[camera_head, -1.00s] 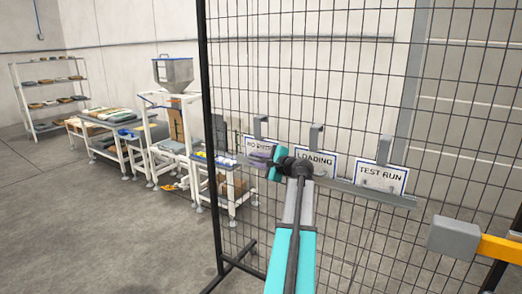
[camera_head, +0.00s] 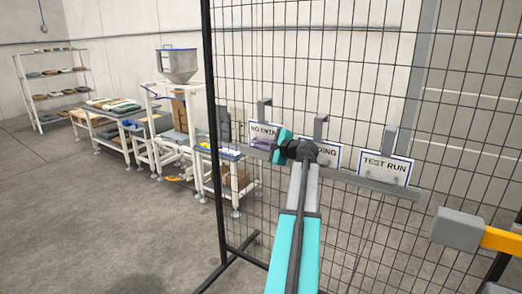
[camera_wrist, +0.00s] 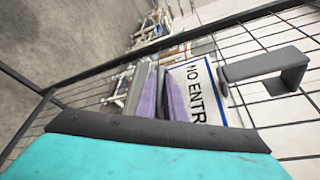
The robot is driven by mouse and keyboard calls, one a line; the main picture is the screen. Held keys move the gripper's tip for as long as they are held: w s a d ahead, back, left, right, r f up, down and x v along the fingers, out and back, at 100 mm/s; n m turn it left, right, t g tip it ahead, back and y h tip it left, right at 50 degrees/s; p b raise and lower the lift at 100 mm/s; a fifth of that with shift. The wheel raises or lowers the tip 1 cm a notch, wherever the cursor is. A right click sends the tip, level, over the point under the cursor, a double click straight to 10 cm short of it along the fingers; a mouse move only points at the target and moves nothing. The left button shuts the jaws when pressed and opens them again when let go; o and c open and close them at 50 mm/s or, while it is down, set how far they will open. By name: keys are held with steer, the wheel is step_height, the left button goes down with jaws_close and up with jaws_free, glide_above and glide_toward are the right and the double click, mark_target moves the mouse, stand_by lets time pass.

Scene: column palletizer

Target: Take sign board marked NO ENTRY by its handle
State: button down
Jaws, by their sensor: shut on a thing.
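The NO ENTRY sign board (camera_head: 258,128) is white with a blue edge and stands leftmost in a row on the fence rail. In the wrist view the sign (camera_wrist: 196,80) is tilted, with its lettering partly hidden. My gripper (camera_head: 262,145), with purple fingers, is at the lower part of that sign.
The LOADING sign (camera_head: 330,156), partly covered by my wrist, and the TEST RUN sign (camera_head: 386,168) stand to the right on the grey rail (camera_head: 375,187). Grey hooks (camera_head: 264,108) rise above the signs. Black mesh fencing is behind; benches and a hopper (camera_head: 176,66) are at left.

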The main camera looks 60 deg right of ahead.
mark_target(261, 126)
steer(key=shift+r+b, duration=0.4)
steer(key=shift+r, duration=3.3)
